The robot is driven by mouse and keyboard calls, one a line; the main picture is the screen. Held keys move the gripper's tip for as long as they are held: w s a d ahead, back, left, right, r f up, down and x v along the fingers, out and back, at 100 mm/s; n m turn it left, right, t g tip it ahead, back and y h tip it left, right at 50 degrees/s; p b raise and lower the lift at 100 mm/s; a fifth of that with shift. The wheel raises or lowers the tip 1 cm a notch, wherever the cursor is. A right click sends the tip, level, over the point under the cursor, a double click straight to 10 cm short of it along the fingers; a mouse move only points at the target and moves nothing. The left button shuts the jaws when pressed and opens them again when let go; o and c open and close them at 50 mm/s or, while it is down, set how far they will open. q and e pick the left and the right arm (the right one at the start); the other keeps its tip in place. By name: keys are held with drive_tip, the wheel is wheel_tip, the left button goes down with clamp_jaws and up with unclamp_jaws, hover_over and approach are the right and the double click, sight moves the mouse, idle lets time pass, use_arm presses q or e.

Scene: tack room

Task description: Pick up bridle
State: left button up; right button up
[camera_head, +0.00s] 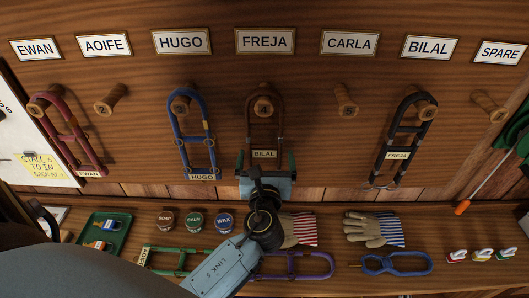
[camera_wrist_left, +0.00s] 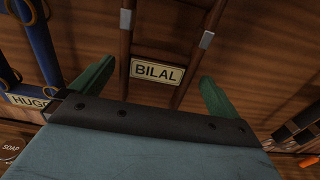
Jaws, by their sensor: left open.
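A brown bridle (camera_head: 265,120) tagged BILAL hangs on the peg under the FREJA nameplate (camera_head: 265,41). My left gripper (camera_head: 265,165) is open in front of its lower part, one green finger to each side. In the left wrist view the BILAL tag (camera_wrist_left: 157,72) and both straps lie between the spread fingers; I cannot tell the depth gap. Other bridles hang on pegs: a red one (camera_head: 72,137) tagged EWAN, a blue one (camera_head: 190,137) tagged HUGO, and a black one (camera_head: 399,140) tagged FREJA under the BILAL nameplate (camera_head: 428,47). My right gripper is out of view.
The pegs under AOIFE (camera_head: 110,98), CARLA (camera_head: 348,105) and SPARE (camera_head: 489,107) are bare.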

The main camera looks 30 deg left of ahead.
sight(265, 154)
use_arm(q)
drive_tip(key=x, duration=0.4)
drive_tip(key=shift+a+f, duration=0.15)
drive_tip(key=shift+a, duration=0.1)
drive_tip(key=c, duration=1.3)
drive_tip(key=shift+c, duration=0.5)
drive_tip(key=shift+r, duration=0.25)
